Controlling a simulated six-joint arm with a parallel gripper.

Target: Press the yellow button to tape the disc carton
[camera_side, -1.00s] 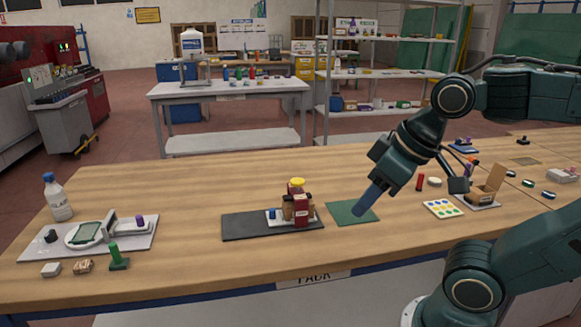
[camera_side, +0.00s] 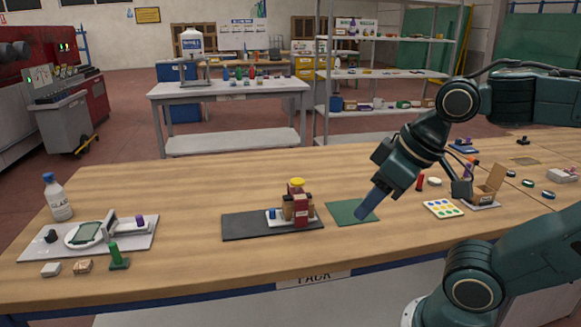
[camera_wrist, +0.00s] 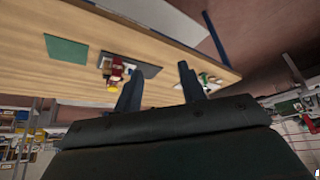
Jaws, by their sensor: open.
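The taping machine (camera_side: 301,209) stands on a dark mat in the middle of the bench, with the yellow button (camera_side: 297,182) on its top. A brown carton shows at the machine, partly hidden by its red front part. In the wrist view the machine (camera_wrist: 118,68) is small and beyond my fingers, and the yellow button (camera_wrist: 111,82) shows at its edge. My gripper (camera_side: 366,208) is above the green mat, to the right of the machine and apart from it. In the wrist view its two fingers (camera_wrist: 160,85) are spread with nothing between them.
The green mat (camera_side: 340,211) is bare. To the right are a sheet of coloured dots (camera_side: 443,208), a red cylinder (camera_side: 419,182) and an open cardboard box (camera_side: 486,186). At the left a grey tray (camera_side: 50,243) holds a scale, with a bottle (camera_side: 57,198) behind. The bench between is clear.

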